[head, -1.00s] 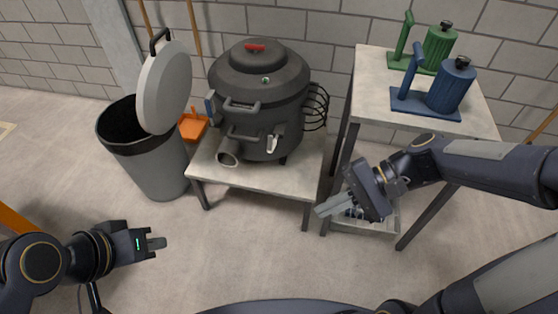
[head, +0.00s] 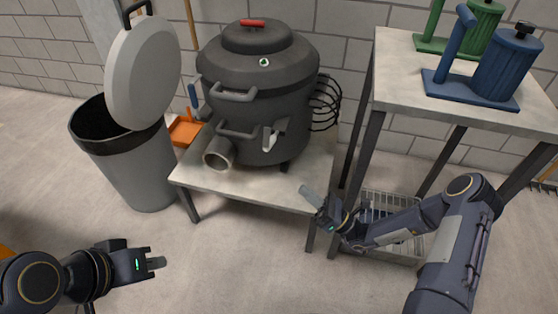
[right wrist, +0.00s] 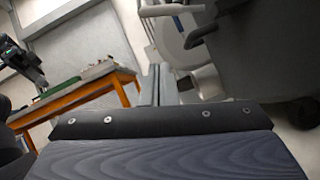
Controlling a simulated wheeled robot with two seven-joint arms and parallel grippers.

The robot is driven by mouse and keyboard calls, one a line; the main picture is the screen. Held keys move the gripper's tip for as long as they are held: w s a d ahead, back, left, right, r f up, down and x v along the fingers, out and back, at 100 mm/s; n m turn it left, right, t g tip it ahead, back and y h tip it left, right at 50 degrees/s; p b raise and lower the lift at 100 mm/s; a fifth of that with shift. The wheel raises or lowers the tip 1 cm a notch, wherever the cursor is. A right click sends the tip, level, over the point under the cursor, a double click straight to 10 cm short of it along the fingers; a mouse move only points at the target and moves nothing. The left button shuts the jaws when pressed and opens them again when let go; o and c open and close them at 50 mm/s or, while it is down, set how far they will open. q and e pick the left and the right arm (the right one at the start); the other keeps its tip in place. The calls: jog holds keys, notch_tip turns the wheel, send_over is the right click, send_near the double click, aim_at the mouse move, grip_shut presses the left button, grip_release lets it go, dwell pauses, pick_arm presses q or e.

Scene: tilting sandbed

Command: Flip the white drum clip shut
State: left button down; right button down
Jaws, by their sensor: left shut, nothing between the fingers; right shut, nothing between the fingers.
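The dark grey drum (head: 258,85) stands on a low table, its domed lid on top with a red handle. The small white drum clip (head: 273,138) is on the drum's front right, below the lid seam, and sticks out at a tilt. Its exact angle is too small to tell. My right gripper (head: 311,196) is shut and empty, in front of the table's right front corner, below and right of the clip and apart from it. My left gripper (head: 156,263) is shut and empty at the lower left, far from the drum. The clip cannot be made out in the right wrist view.
A blue clip (head: 193,96) is on the drum's left. A pipe stub (head: 219,153) juts out at the front. A grey bin (head: 137,165) with raised lid stands left. A taller table (head: 400,65) with pumps stands right, a wire basket (head: 405,248) below. The front floor is clear.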

aim_at(272, 139)
jog(key=shift+w+f+m, duration=0.1)
jog(key=shift+f+m, duration=0.15)
jog(key=shift+m, duration=0.05)
jog(key=d+r+b+x, duration=0.1)
jog(key=r+b+x, duration=0.1)
jog(key=x, duration=1.1)
jog(key=shift+d+b, duration=0.45)
jog(key=shift+b, duration=0.05)
jog(key=shift+w+r, duration=0.1)
